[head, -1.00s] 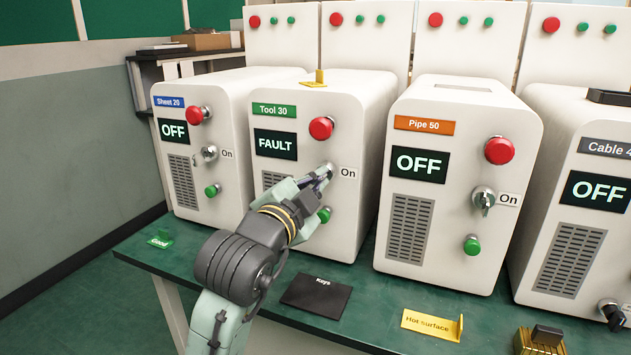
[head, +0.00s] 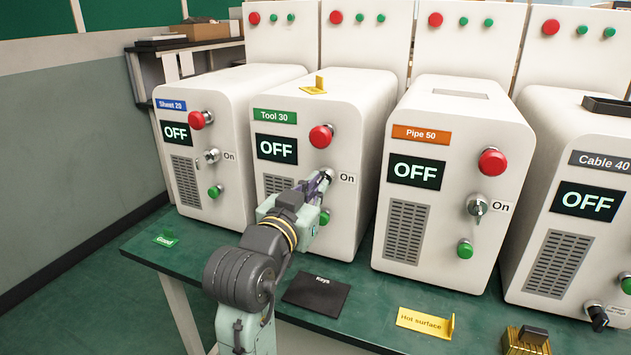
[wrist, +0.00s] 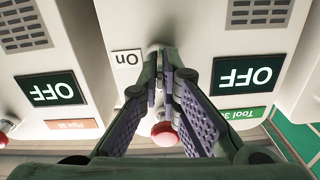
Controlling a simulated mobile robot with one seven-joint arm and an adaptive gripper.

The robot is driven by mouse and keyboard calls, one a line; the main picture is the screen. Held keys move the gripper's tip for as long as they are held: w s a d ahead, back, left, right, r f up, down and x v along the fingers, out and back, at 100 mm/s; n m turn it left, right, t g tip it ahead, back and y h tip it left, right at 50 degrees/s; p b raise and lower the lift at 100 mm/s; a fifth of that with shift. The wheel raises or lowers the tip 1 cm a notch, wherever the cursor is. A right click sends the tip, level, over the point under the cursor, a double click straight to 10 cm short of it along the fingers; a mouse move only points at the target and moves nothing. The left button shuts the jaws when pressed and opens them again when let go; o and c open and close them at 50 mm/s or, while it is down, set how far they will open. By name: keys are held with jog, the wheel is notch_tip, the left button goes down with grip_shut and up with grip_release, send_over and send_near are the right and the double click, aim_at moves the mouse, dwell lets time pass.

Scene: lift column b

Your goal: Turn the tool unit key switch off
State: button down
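The Tool 30 unit (head: 291,205) is a white box with a green label, and its display (head: 277,148) reads OFF. Its key switch (head: 326,174) sits below the red button, beside an "On" label (head: 346,177), which also shows upside down in the wrist view (wrist: 127,60). My gripper (head: 323,183) is at this switch. In the wrist view my gripper's fingertips (wrist: 165,60) come close together over the switch and look shut on the key. The key itself is mostly hidden between the fingers, so its angle cannot be read.
The Tool 30 red button (head: 321,136) is just above my gripper and its green button (head: 324,216) just below. The Sheet 20 unit (head: 181,184) is left, the Pipe 50 unit (head: 425,165) right. A Keys mat (head: 316,296) lies on the green table in front.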

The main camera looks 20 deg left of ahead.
jog(key=shift+n+p, duration=0.3)
jog(key=shift+n, duration=0.3)
jog(key=c, duration=1.8)
grip_release()
jog(key=s, duration=0.7)
jog(key=shift+s+a, duration=0.15)
jog(key=shift+s, duration=0.1)
